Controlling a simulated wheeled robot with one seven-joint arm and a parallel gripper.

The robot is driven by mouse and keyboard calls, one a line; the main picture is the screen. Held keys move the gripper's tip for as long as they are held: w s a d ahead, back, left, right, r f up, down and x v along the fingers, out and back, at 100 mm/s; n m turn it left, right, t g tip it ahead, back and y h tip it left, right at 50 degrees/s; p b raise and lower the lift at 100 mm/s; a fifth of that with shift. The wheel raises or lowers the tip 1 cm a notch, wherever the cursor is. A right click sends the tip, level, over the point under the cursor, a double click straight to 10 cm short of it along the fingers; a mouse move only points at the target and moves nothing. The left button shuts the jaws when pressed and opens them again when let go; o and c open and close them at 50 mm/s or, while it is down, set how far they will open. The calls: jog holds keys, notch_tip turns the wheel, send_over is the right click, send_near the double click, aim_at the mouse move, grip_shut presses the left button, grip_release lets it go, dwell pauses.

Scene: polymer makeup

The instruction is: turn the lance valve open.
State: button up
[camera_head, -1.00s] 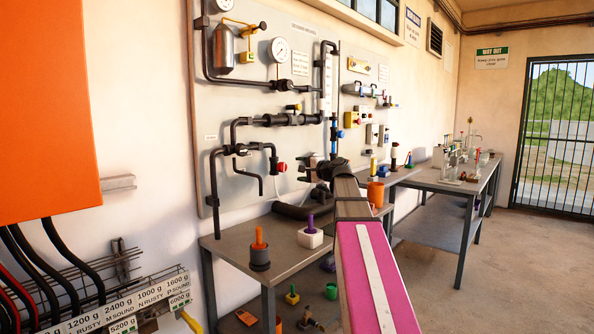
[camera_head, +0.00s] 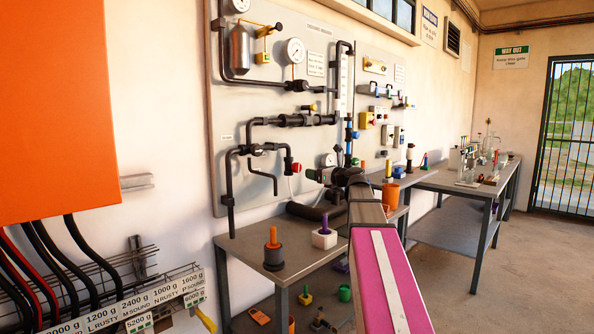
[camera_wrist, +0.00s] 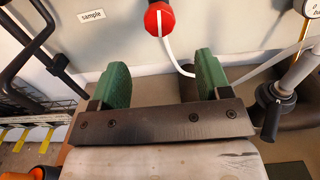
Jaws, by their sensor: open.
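My gripper (camera_head: 318,175) is in front of the pipework board, its two green fingers apart with nothing between them; they also show in the wrist view (camera_wrist: 163,80). In the wrist view a grey pipe with a dark collar and a black lever (camera_wrist: 275,100) is just right of the fingers, apart from them. I cannot tell for sure that this is the lance valve, as no label for it is readable. A red knob (camera_wrist: 158,19) with a white tube is beyond the fingers, by a "sample" label (camera_wrist: 91,15); it also shows in the head view (camera_head: 297,168).
A metal bench (camera_head: 240,246) under the board holds an orange-topped grey pot (camera_head: 274,250) and a white block with a purple peg (camera_head: 324,236). A second bench (camera_head: 455,181) with glassware stands right. The floor at right (camera_head: 490,290) is clear.

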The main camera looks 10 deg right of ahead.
aim_at(299, 169)
jog(key=x, duration=1.1)
jog(key=c, duration=0.9)
